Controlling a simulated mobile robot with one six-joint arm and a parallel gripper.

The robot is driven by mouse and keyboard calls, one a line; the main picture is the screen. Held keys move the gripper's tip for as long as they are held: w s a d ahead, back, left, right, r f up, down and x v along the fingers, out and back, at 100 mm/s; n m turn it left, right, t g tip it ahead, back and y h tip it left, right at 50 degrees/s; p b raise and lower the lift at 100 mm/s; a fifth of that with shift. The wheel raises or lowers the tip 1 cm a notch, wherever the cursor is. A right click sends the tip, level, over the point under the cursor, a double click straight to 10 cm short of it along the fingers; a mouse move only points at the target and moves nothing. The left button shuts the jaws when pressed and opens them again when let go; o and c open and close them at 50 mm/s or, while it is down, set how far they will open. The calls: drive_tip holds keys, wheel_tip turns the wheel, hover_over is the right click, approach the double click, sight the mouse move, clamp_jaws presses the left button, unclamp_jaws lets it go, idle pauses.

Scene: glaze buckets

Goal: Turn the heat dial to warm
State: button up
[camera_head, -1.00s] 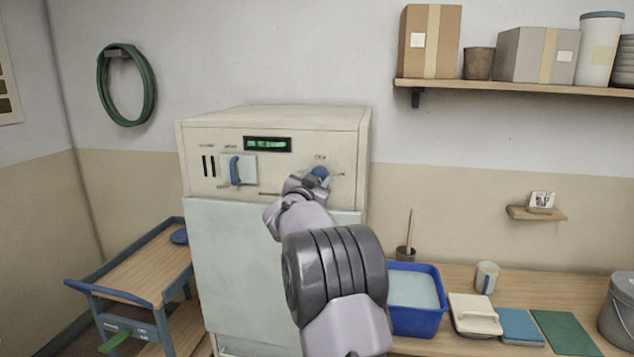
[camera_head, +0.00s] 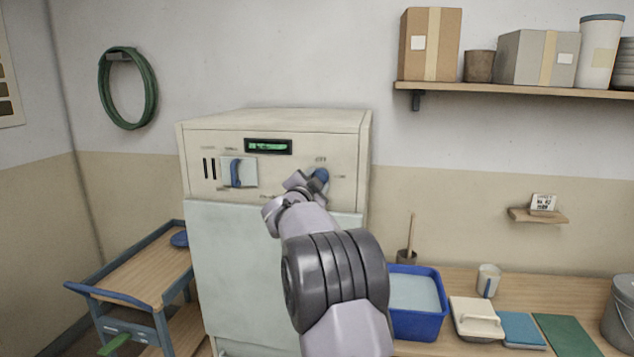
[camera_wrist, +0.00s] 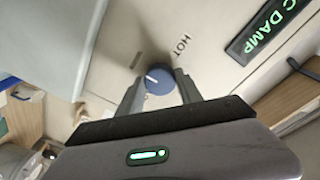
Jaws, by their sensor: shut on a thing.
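The heat dial is a round blue knob (camera_head: 319,178) on the right of the cream cabinet's front panel (camera_head: 222,137). In the wrist view the dial (camera_wrist: 158,82) sits between my two fingers, with its white pointer mark toward the picture's left. The word HOT is printed near it, at the upper right in that view. Other lettering by the dial is too small or blurred to read. My gripper (camera_wrist: 160,90) is shut on the dial, one finger on each side. In the head view my wrist partly covers the dial's left side.
A blue lever handle (camera_head: 236,172) on a pale plate is left of the dial, below a green-lit display (camera_head: 268,146). A trolley (camera_head: 135,275) stands left of the cabinet. A blue basin (camera_head: 416,325) and a mug (camera_head: 488,280) stand on the bench at right.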

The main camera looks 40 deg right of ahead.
drive_tip(key=o, duration=1.4)
drive_tip(key=shift+c, duration=0.2)
drive_tip(key=p+v, duration=0.1)
drive_tip(key=v, duration=1.6)
drive_tip(key=shift+a, duration=0.2)
drive_tip(key=shift+r, duration=0.1)
